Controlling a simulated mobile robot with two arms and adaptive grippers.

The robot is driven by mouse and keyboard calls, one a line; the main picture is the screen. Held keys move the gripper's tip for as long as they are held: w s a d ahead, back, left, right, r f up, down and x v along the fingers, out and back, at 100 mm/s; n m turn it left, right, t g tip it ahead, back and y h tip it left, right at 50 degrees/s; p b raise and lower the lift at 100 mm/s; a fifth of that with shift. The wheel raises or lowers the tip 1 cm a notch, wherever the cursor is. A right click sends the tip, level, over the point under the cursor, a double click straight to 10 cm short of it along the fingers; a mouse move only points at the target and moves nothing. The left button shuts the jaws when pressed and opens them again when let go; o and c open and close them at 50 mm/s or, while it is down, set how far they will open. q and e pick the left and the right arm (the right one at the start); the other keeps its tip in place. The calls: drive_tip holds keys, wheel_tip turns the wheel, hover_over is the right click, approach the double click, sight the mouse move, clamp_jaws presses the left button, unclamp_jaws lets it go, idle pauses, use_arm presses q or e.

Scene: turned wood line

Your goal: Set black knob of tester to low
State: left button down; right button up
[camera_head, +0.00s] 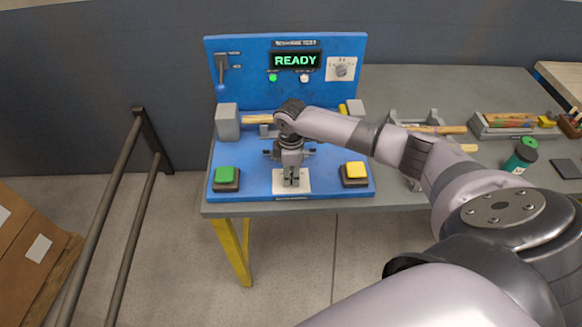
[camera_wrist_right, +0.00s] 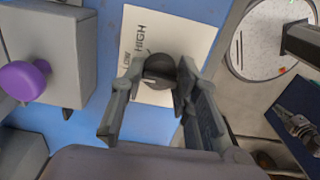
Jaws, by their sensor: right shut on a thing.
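The tester (camera_head: 232,140) is a blue bench unit with a lit READY display (camera_head: 296,60). A white plate on its front part carries the words LOW and HIGH, and the wrist view shows this plate (camera_wrist_right: 190,30) close up. The round black knob (camera_wrist_right: 160,66) stands on the plate, with a pale mark on its near side; I cannot tell exactly which word the mark faces. My right gripper (camera_head: 291,180) points down at the plate. In the wrist view its fingers (camera_wrist_right: 158,84) are on either side of the knob, shut on it. My left gripper is out of view.
A green button (camera_head: 225,175) and a yellow button (camera_head: 355,170) flank the plate. A grey block with a purple knob (camera_wrist_right: 24,80) stands close by. A tray of turned pieces (camera_head: 510,122) and a green-capped jar (camera_head: 522,155) stand right on the bench.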

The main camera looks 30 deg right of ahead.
sight(291, 174)
drive_tip(key=o, duration=1.2)
drive_tip(key=shift+c, duration=0.2)
drive_tip(key=shift+r, duration=0.1)
wheel_tip(291, 174, up, 12)
